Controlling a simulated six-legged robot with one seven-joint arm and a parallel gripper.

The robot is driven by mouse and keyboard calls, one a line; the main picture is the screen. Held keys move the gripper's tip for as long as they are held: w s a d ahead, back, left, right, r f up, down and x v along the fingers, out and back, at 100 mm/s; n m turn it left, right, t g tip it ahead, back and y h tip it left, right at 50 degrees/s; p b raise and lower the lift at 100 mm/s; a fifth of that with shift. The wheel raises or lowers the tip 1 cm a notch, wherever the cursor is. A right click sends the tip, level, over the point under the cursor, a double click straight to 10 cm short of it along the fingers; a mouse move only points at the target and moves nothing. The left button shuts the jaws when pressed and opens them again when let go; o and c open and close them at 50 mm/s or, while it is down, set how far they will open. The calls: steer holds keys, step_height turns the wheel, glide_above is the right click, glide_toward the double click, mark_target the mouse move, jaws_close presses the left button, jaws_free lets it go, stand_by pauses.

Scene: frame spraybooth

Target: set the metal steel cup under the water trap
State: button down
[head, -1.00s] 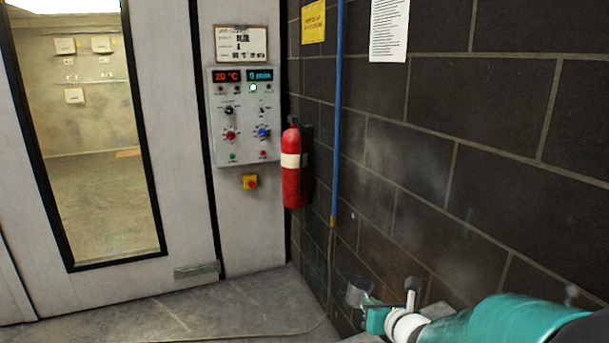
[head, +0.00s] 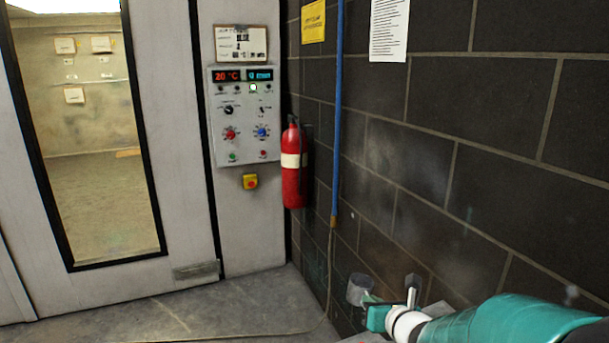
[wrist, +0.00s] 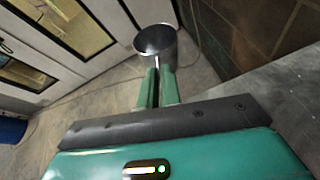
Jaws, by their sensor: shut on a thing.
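My gripper (wrist: 156,72) has its two teal fingers shut on the metal steel cup (wrist: 156,40). In the wrist view the cup's round rim and dark inside show beyond the fingertips. In the head view the cup (head: 359,288) is at the lower middle right, held up close to the dark block wall, and appears roughly upright. My gripper (head: 370,306) is just right of it there. I cannot make out a water trap for certain; a blue pipe (head: 338,120) runs down the wall to a brass-coloured end, above and left of the cup.
A red fire extinguisher (head: 294,170) hangs in the corner, left of the pipe. A control panel (head: 245,115) and a booth door with a window (head: 95,150) stand at the left. A thin hose or cable lies along the floor. The grey floor (head: 230,300) before the booth is mostly clear.

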step_height(320, 180, down, 6)
steer(key=shift+f, duration=0.15)
steer(key=shift+r, duration=3.5)
step_height(320, 180, down, 7)
steer(key=shift+f, duration=0.1)
stand_by(3.5)
